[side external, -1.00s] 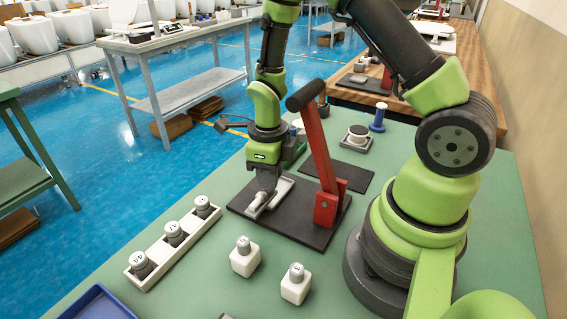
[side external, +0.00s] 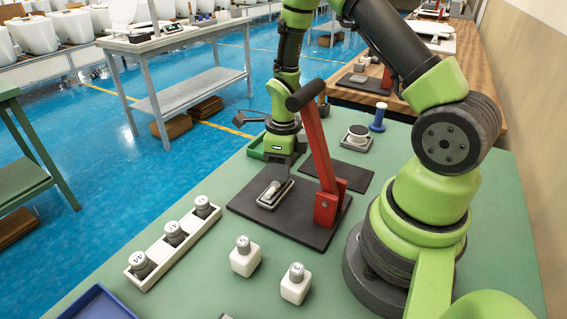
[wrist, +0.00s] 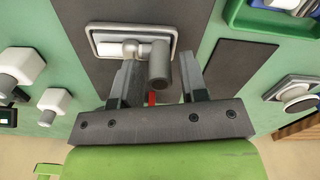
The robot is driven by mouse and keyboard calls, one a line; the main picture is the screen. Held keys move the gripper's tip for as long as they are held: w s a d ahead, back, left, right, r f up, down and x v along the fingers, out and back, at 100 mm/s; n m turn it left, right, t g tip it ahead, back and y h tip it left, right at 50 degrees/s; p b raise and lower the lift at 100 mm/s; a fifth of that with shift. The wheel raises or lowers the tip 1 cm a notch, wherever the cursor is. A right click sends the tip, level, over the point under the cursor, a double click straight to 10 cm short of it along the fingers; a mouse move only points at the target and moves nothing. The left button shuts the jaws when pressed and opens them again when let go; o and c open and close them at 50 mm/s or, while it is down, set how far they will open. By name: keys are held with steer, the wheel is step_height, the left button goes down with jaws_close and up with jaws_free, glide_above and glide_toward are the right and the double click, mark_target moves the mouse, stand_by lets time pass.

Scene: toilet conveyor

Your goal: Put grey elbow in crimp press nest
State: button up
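The grey elbow (wrist: 158,64) lies at the crimp press nest (wrist: 174,44), a pale-rimmed rectangular tray. One arm lies inside the nest and the other sticks out over its near rim, between my fingers. In the side view the elbow (side external: 271,190) shows in the nest (side external: 286,197) on the dark press base (side external: 300,230). My gripper (side external: 276,178) is just above and behind it, partly hiding it. In the wrist view my gripper (wrist: 159,66) is open, with a visible gap on both sides of the elbow. The red press lever (side external: 320,150) stands upright to the right.
A white rack (side external: 172,246) with several grey-capped fittings stands left. Two white blocks with grey fittings (side external: 244,258) (side external: 296,285) stand in front. A blue tray (side external: 97,303) is at the front left. A green bin (side external: 257,150) and a dark mat (side external: 344,175) lie behind.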

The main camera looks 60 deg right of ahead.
steer(key=shift+o, duration=0.3)
steer(key=shift+r, duration=0.15)
step_height(320, 180, up, 8)
steer(key=shift+f, duration=0.2)
